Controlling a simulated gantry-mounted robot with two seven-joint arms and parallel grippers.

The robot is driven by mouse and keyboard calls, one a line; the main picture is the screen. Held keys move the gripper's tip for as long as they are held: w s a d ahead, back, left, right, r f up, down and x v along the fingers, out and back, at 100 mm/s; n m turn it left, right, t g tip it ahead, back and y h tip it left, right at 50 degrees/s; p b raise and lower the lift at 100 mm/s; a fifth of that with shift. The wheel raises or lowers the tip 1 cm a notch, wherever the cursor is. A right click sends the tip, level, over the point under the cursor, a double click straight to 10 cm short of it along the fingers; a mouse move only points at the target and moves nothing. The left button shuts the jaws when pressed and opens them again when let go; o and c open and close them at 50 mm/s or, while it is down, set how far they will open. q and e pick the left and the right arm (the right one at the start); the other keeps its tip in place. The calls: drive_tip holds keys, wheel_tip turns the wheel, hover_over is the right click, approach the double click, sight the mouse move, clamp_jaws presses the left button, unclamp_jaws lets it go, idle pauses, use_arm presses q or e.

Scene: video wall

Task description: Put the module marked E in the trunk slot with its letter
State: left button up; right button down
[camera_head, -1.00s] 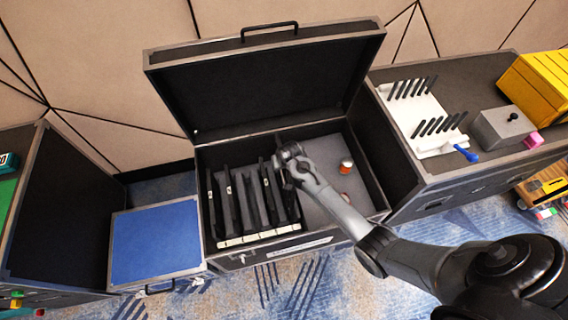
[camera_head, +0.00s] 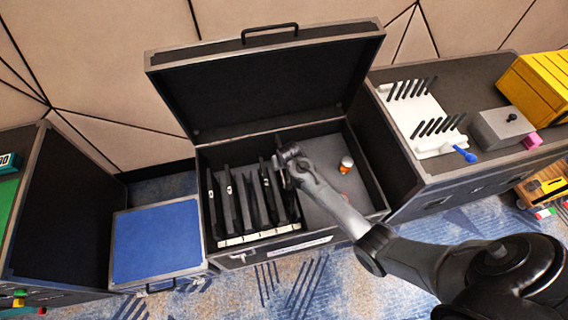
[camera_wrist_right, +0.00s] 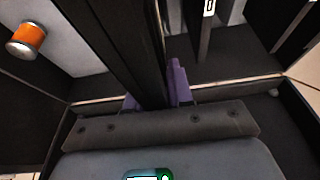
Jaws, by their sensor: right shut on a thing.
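The open black trunk (camera_head: 204,222) stands in the middle of the head view, with a row of upright dark modules (camera_head: 229,195) in its left part. Several carry small white labels too small to read there. A pale label strip (camera_head: 260,237) runs along the front of the slots. My right gripper (camera_head: 284,165) is at the right end of the row. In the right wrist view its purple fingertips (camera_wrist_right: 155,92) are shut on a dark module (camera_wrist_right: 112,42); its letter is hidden. Another module (camera_wrist_right: 205,30) with a white label stands beside it. My left gripper is not in view.
An orange-and-white canister (camera_head: 346,164) is in the trunk's right compartment and shows in the right wrist view (camera_wrist_right: 27,39). A blue-topped case (camera_head: 157,238) stands left of the trunk. A white rack (camera_head: 420,112) and yellow box (camera_head: 540,85) are on the right case.

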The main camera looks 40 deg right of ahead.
drive_tip(key=shift+r, duration=0.1)
drive_tip(key=shift+p, duration=0.45)
idle(0.5)
drive_tip(key=shift+f+b, duration=4.05)
drive_tip(key=shift+f, duration=2.45)
